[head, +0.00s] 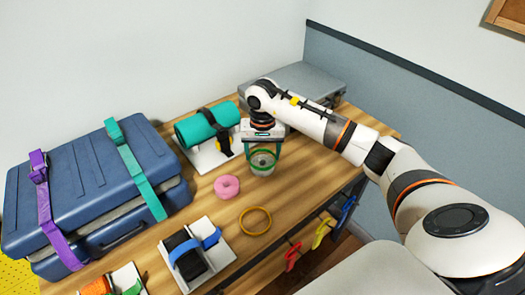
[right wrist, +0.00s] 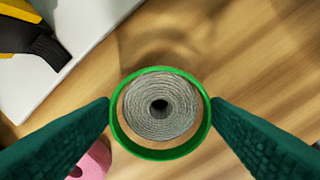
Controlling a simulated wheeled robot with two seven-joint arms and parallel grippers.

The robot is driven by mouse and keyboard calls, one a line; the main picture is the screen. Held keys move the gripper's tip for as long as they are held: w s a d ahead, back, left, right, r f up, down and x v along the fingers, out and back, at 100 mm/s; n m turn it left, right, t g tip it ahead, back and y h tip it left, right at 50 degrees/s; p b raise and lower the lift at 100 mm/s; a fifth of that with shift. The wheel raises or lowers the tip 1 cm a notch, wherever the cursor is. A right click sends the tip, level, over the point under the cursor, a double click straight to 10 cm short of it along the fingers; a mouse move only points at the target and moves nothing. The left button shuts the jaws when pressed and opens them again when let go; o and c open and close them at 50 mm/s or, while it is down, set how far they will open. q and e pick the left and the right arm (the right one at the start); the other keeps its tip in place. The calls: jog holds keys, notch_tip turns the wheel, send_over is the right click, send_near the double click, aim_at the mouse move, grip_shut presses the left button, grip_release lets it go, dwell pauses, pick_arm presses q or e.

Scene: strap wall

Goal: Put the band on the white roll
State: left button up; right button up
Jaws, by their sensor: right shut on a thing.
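The white roll (head: 262,169) looks pale grey and stands upright on the wooden table. In the right wrist view the roll (right wrist: 160,106) shows from above, with a dark hole at its centre. My right gripper (head: 264,153) points down over it, shut on a green band (right wrist: 119,129) held stretched between its two fingertips. The band (head: 263,160) encircles the roll's upper part, with a narrow gap between them in the wrist view. How far down the roll the band sits is hard to tell. My left gripper is not in view.
A pink roll (head: 227,187) and a yellow band (head: 255,221) lie nearby. A teal roll (head: 207,124) on a white stand is behind left, a blue suitcase (head: 92,185) far left. A grey case (head: 305,84) lies behind. Straps hang at the table's front edge.

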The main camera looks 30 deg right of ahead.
jog(key=shift+f+b, duration=0.3)
jog(key=shift+b, duration=0.3)
dwell(1.0)
jog(key=shift+f+b, duration=0.95)
jog(key=shift+b, duration=0.25)
dwell(1.2)
jog(key=o, duration=1)
jog(key=shift+r, duration=0.1)
jog(key=shift+r+p, duration=2.25)
jog(key=shift+r, duration=1.75)
